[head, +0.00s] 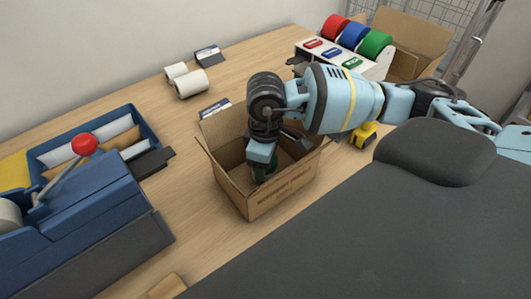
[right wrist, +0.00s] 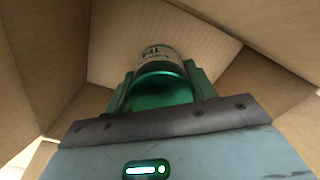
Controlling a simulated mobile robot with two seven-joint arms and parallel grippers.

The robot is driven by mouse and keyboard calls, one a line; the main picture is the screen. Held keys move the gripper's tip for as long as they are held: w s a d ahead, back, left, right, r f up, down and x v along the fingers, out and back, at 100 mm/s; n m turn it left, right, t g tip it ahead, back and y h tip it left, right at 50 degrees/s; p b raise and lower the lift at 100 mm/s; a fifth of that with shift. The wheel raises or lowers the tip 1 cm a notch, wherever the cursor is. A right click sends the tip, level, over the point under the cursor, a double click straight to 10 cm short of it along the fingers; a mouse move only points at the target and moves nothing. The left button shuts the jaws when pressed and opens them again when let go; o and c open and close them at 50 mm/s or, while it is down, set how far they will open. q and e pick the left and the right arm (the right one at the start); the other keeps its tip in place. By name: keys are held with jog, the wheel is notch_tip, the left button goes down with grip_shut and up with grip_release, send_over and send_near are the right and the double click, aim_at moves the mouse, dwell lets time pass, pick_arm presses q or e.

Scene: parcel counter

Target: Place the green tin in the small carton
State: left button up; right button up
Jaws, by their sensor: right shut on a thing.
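The small carton (head: 270,205) stands open on the counter in the middle of the head view, its flaps spread outward. My right gripper (head: 262,172) reaches down into it from above. In the right wrist view my right gripper (right wrist: 162,95) is shut on the green tin (right wrist: 160,88), which has a pale label and a shiny green end. The carton's walls (right wrist: 130,40) surround the tin there. In the head view the tin is mostly hidden by the gripper and carton. I cannot tell whether the tin touches the carton's floor. My left gripper is not in view.
A blue machine with a red knob (head: 84,144) stands at the left, by a blue tray of envelopes (head: 135,123). White rolls (head: 192,84) lie behind. A rack of coloured tape rolls (head: 353,36), a larger carton (head: 425,38) and a yellow tape dispenser (head: 364,136) are at the right.

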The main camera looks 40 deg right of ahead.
jog(key=shift+f, duration=0.15)
jog(key=o, duration=1.1)
jog(key=shift+c, duration=0.2)
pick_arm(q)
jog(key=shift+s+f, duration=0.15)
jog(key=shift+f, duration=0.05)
pick_arm(e)
jog(key=shift+r, duration=0.65)
notch_tip(320, 180, up, 10)
jog(key=shift+w+f+b, duration=0.1)
jog(key=shift+b, duration=0.4)
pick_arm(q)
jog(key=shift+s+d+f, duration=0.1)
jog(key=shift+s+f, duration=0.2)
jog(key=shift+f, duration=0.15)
pick_arm(e)
jog(key=shift+d+r, duration=0.1)
jog(key=shift+r, duration=0.55)
